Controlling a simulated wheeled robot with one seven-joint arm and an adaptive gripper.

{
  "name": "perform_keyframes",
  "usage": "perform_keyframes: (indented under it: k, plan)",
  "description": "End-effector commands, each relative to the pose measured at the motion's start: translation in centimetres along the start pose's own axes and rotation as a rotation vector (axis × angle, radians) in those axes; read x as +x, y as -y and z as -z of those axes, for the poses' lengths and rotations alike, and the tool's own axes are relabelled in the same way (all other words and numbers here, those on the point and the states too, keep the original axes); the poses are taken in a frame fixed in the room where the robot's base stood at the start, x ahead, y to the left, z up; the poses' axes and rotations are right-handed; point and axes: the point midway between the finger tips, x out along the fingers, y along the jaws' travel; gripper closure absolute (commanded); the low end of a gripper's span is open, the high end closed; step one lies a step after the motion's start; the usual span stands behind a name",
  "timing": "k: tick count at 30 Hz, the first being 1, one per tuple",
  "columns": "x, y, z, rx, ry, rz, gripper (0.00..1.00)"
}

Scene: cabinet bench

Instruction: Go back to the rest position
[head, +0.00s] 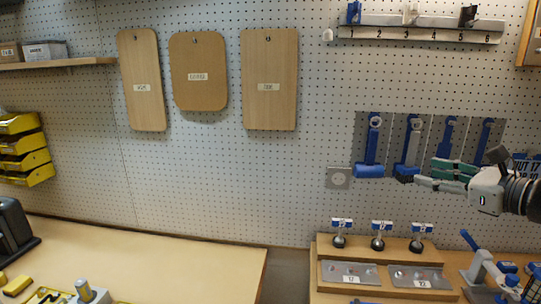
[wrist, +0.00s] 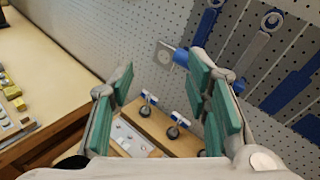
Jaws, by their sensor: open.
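My gripper (head: 428,174) is at the right of the head view, in front of the pegboard and pointing left. Its fingers with green pads are apart, with nothing between them. In the wrist view my gripper (wrist: 163,78) also shows open and empty, above the bench's wooden stand. A blue hammer-like tool (head: 371,148) hangs on a grey panel just left of my fingertips. A second blue tool (head: 410,145) hangs close behind my fingers in the picture. I cannot tell whether the fingers touch it.
A wooden stand (head: 327,248) holds several small labelled knobs below my gripper. A clamp-like blue and grey tool (head: 481,265) stands right of it. A numbered rail (head: 420,30) is above. Cutting boards (head: 270,100) hang left. The left bench top (head: 170,255) has free room.

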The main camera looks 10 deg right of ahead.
Motion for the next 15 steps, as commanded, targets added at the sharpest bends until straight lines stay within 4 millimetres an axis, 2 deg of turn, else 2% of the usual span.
perform_keyframes:
  k: [5,8,9,12,15]
  plan:
    - [1.6,-8.4,-2.6,-0.231,-0.061,-0.238,0.56]
    - [1.4,-15.1,-3.6,-0.455,-0.108,-0.434,0.56]
    - [0.8,-17.8,-3.8,-0.562,-0.126,-0.518,0.56]
    - [-1.2,-23.3,-3.6,-0.841,-0.162,-0.708,0.56]
    - [-3.9,-27.2,-2.9,-1.139,-0.185,-0.879,0.56]
